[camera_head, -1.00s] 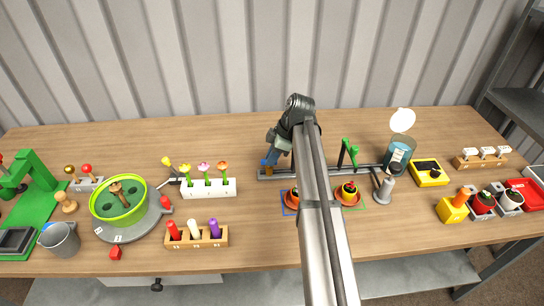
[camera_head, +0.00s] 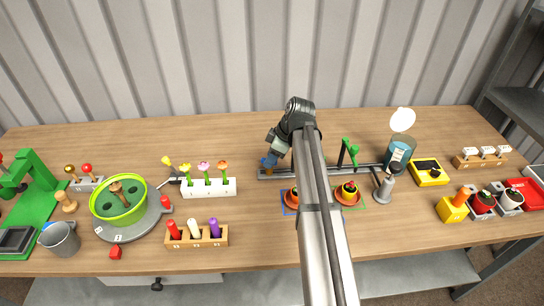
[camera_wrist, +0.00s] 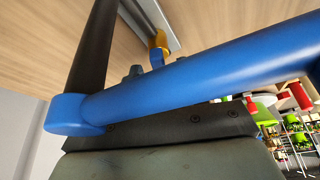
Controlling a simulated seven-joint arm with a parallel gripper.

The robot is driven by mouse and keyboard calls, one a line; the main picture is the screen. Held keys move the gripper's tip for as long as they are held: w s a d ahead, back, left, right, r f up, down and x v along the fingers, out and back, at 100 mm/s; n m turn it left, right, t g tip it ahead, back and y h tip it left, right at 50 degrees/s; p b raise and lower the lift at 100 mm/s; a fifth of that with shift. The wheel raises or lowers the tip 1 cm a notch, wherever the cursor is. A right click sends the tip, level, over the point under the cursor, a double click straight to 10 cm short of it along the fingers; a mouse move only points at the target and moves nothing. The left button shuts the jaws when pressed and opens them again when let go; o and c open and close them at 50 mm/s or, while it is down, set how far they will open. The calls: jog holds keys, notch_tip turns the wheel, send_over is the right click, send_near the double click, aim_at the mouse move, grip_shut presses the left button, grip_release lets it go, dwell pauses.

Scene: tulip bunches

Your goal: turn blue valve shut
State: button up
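A dark horizontal rail (camera_head: 325,170) stands at the back middle of the table. The blue valve (camera_wrist: 157,58) shows in the wrist view as a small blue part beside a brass-coloured body (camera_wrist: 160,40) on the rail. In the head view the brass body (camera_head: 267,169) is at the rail's left end, with blue parts of my gripper (camera_head: 269,162) over it. That overlap hides most of the valve and my fingertips. A large blue bar (camera_wrist: 200,80) crosses the wrist view close to the camera. I cannot tell whether my gripper is open or touching the handle.
A green valve (camera_head: 349,148) stands farther right on the rail, near a glass vessel (camera_head: 398,155). Two potted plants on saucers (camera_head: 348,203) stand in front. A white flower holder (camera_head: 205,190) is left of the valve. Bare table lies behind the rail.

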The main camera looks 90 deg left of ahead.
jog(key=shift+r, duration=0.1)
jog(key=v, duration=1.3)
jog(key=shift+w+r, duration=0.25)
jog(key=shift+r, duration=0.05)
jog(key=shift+s+d, duration=0.1)
jog(key=shift+s, duration=0.05)
jog(key=s+a+r+n, duration=0.1)
jog(key=s+a, duration=0.1)
jog(key=s, duration=0.8)
jog(key=w+m+t+h, duration=0.1)
jog(key=w+t, duration=0.3)
notch_tip(320, 180, down, 14)
jog(key=shift+w+r, duration=0.1)
jog(key=shift+w, duration=0.05)
grip_shut()
dwell(0.3)
